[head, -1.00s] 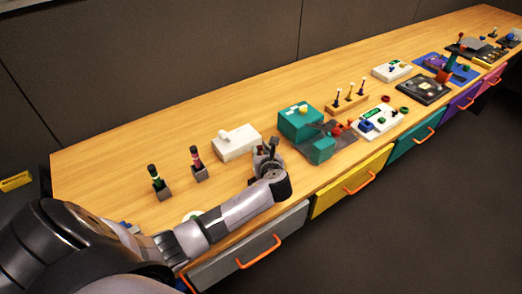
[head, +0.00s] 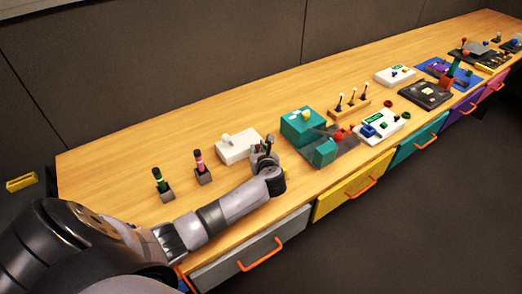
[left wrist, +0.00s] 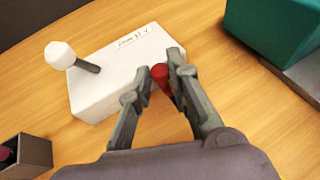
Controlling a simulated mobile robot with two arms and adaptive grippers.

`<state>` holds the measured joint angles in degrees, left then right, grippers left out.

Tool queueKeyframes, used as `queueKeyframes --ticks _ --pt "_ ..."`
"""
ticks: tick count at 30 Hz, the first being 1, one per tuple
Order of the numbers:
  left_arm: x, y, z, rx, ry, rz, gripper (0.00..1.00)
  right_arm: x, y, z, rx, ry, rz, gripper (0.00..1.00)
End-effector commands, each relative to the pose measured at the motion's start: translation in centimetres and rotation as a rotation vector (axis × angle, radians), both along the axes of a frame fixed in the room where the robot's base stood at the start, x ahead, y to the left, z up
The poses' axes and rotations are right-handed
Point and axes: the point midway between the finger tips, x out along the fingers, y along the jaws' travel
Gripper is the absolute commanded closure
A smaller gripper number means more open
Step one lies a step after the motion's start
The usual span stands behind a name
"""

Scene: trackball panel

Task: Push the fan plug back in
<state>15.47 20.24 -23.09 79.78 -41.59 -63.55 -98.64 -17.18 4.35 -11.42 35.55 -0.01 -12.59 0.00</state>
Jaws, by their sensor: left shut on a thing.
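A white box (head: 240,147) with a round white knob on a short lever stands on the wooden bench. It also fills the middle of the left wrist view (left wrist: 110,85), with small dark lettering too blurred to read. My left gripper (head: 265,146) is at the box's right end. In the left wrist view my left gripper (left wrist: 159,80) is shut on a small red plug (left wrist: 160,73) at the box's near right edge. The fingers partly hide the plug, and I cannot tell how deep it sits. My right gripper is not in view.
A teal block assembly (head: 302,125) stands close to the right of my gripper. Two small upright handles in dark holders, one green-banded (head: 161,184) and one pink-banded (head: 201,167), stand to the left. Bare bench (head: 120,165) lies behind and left of them.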

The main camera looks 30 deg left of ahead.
Motion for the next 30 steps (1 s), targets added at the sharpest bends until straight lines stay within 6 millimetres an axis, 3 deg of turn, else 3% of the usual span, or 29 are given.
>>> queueKeyframes --ticks 2,3,10,22,30 --pt "0.1 0.4 0.2 0.006 -0.004 0.005 1.00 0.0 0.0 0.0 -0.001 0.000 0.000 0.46" --pt "0.1 0.4 0.3 0.006 -0.004 0.005 0.80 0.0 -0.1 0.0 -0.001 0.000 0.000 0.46" --pt "0.0 0.2 0.2 0.005 -0.002 0.004 0.64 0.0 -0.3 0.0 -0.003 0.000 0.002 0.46" --pt "-0.3 -0.3 0.4 0.003 -0.004 0.001 0.64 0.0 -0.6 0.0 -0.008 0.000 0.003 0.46" --pt "-3.1 -3.1 2.0 0.002 -0.004 -0.001 0.64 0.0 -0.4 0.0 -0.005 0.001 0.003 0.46"
